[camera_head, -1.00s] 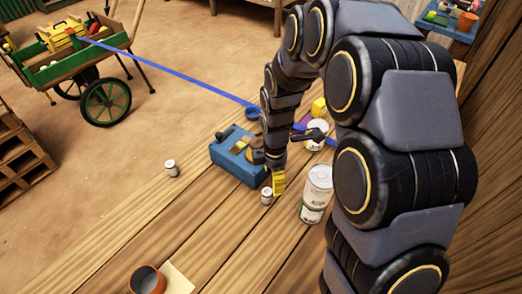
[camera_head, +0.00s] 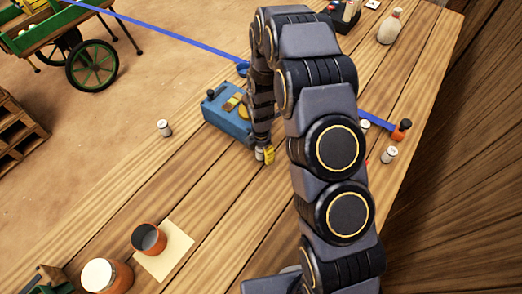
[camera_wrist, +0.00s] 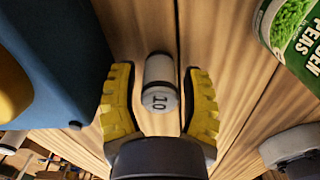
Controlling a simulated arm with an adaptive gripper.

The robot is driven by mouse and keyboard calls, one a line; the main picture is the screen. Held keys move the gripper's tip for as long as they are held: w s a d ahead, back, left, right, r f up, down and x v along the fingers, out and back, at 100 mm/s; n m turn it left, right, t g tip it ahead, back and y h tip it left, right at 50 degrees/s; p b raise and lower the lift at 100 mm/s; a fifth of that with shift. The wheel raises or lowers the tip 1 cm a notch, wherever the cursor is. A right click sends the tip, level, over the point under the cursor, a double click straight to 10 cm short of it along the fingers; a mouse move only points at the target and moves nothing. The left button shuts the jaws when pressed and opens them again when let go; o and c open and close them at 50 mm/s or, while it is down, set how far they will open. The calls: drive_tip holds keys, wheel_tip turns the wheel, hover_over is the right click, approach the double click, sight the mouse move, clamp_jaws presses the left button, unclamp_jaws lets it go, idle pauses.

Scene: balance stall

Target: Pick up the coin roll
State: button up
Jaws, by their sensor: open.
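The coin roll, a small white-grey cylinder marked "10" (camera_wrist: 158,73), stands on the wooden planks in the wrist view. My gripper (camera_wrist: 160,90) is open, with one yellow ribbed finger on each side of the roll. A gap shows on both sides, so neither finger visibly touches it. In the head view my gripper (camera_head: 267,156) is low at the table beside the blue box, and the coin roll (camera_head: 259,154) shows partly at its left.
A blue box (camera_head: 228,118) is close on the left; it also fills the left of the wrist view (camera_wrist: 60,70). A green-labelled peas can (camera_wrist: 295,40) is at the right. Another small white cylinder (camera_head: 164,128) and an orange cup (camera_head: 149,239) stand further off.

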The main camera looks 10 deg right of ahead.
drive_tip(key=shift+f, duration=0.45)
clamp_jaws()
